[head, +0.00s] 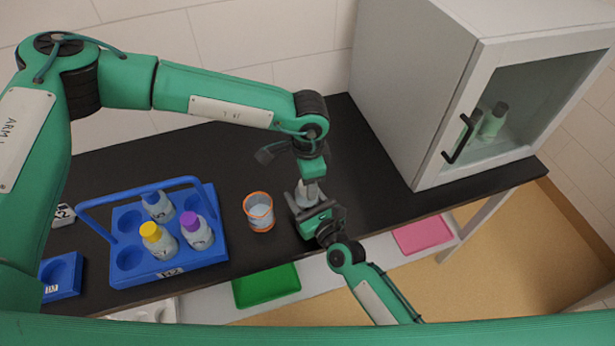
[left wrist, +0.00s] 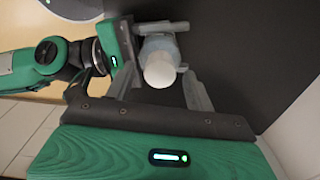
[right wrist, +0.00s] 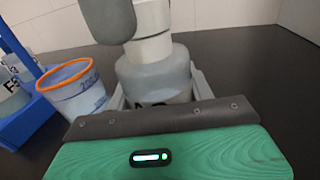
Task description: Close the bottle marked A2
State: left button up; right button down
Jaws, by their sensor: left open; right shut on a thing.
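A translucent grey-blue bottle (right wrist: 155,78) stands upright on the dark bench; its label begins with "A", the rest is hidden by my gripper. A white cap or top (right wrist: 150,18) sits above its white neck, and it also shows in the left wrist view (left wrist: 162,70). I cannot tell whether it is screwed tight. My right gripper (head: 308,206) is shut on the bottle's body. My left gripper (head: 309,178) points down from above at the bottle's top, its fingers (left wrist: 158,88) open on either side of the white top.
An orange-rimmed beaker (head: 259,226) stands just left of the bottle. A blue carrier (head: 213,250) holds bottles with yellow, purple and blue caps. A glass-doored cabinet (head: 410,110) stands at right, a green-capped bottle (head: 493,122) inside. Green (head: 266,286) and pink (head: 422,235) trays lie below.

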pick_arm(q)
jog(key=shift+r, duration=0.1)
jog(key=shift+r, duration=2.15)
